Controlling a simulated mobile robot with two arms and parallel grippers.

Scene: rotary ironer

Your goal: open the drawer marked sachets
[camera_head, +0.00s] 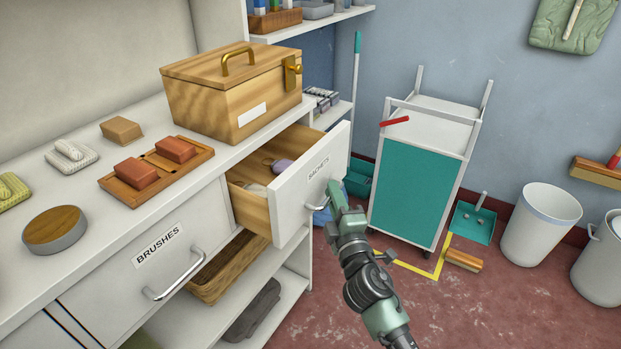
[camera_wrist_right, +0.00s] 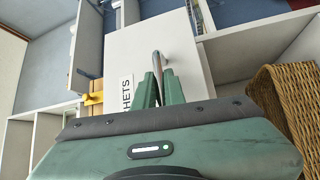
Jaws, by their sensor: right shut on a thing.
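The drawer marked SACHETS (camera_head: 310,185) stands pulled out of the white counter, with its wooden inside showing and a few things lying in it. Its white front with part of the label also shows in the right wrist view (camera_wrist_right: 188,42). My right gripper (camera_head: 333,200) is at the drawer front, shut on the metal bar handle (camera_head: 316,207). In the right wrist view the handle (camera_wrist_right: 160,62) stands between the two green fingers (camera_wrist_right: 160,90). My left gripper is in neither view.
The BRUSHES drawer (camera_head: 135,275) is closed, its handle jutting out. A wooden chest (camera_head: 215,100) stands on the counter above the open drawer. A teal and white cart (camera_head: 415,195) stands beyond the drawer.

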